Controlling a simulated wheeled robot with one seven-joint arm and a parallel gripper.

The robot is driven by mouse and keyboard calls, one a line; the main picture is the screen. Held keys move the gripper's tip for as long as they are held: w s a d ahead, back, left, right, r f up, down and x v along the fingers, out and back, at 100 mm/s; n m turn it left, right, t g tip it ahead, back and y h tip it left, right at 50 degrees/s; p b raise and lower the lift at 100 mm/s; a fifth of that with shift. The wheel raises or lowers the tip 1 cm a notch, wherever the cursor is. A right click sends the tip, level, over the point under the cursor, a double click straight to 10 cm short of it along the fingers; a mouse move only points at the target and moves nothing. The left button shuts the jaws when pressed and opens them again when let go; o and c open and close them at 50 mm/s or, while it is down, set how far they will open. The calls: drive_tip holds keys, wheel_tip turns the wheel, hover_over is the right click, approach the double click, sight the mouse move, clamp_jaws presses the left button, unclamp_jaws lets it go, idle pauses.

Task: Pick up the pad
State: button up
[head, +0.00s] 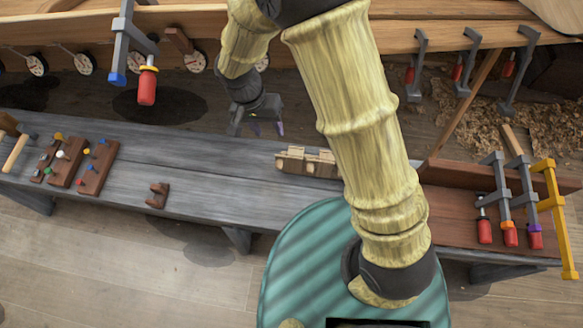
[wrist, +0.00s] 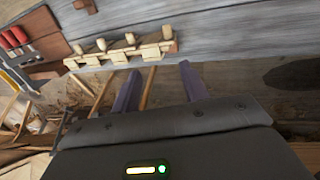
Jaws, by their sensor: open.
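A small dark brown notched wooden block (head: 157,195), which looks like a pad, lies on the grey bench (head: 220,178) left of centre in the head view. A similar small brown block (wrist: 84,5) shows at the top edge of the wrist view. I cannot tell which of them is the pad meant. My gripper (head: 268,129) is open and empty, beyond the bench's far edge and apart from both blocks. Its two fingers (wrist: 158,78) point towards the bench in the wrist view. My arm hides part of the bench in the head view.
A pale wooden rack with pegs (head: 295,161) stands on the bench near my gripper. Boards with coloured knobs (head: 98,168) and a mallet (head: 15,152) lie at the left. Red-handled clamps (head: 509,232) stand at the right. The hull planking (head: 190,22) runs along the back.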

sight(278, 162)
drive_tip(key=shift+s+a+f, duration=0.25)
drive_tip(key=shift+a+f, duration=0.45)
drive_tip(key=shift+f, duration=0.2)
drive_tip(key=b+x, duration=0.1)
drive_tip(key=x, duration=1.1)
drive_tip(key=shift+d+f+b, duration=0.1)
drive_tip(key=shift+f+b, duration=0.05)
drive_tip(key=shift+b, duration=0.2)
drive_tip(key=shift+s, duration=0.1)
drive_tip(key=shift+a+b+x, duration=0.2)
drive_tip(key=shift+b+x, duration=0.2)
drive_tip(key=shift+x, duration=2.15)
